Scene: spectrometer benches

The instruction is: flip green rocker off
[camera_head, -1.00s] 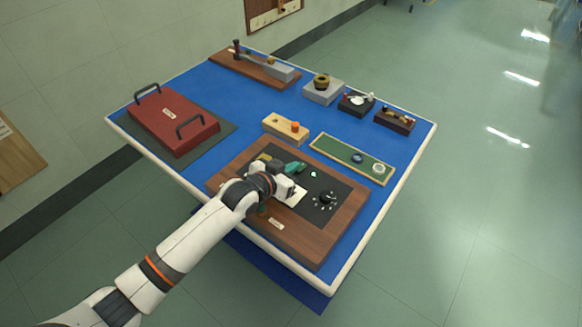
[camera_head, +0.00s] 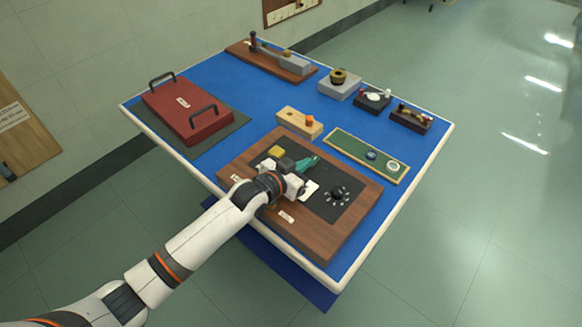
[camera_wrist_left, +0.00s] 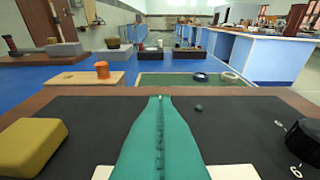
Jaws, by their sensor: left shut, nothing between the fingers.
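My left gripper (camera_head: 313,160) is shut, with nothing between its teal fingers, over the black panel of the wooden board. In the left wrist view its fingers (camera_wrist_left: 160,125) fill the middle, pressed together along a toothed seam. A white plate (camera_head: 311,190) lies beside and below the fingers, and its corners show in the wrist view (camera_wrist_left: 238,173). The green rocker is not clearly seen; fingers and gripper body hide much of the plate. A small dark green stud (camera_wrist_left: 198,107) on the panel, right of the fingers, looks unlit. My right gripper is not in view.
A black dial (camera_head: 338,194) with white marks sits right of the plate, and a yellow block (camera_head: 276,151) left of the fingers. Behind the board (camera_head: 345,237) are a wooden block with an orange knob (camera_head: 300,122) and a green tray (camera_head: 350,150).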

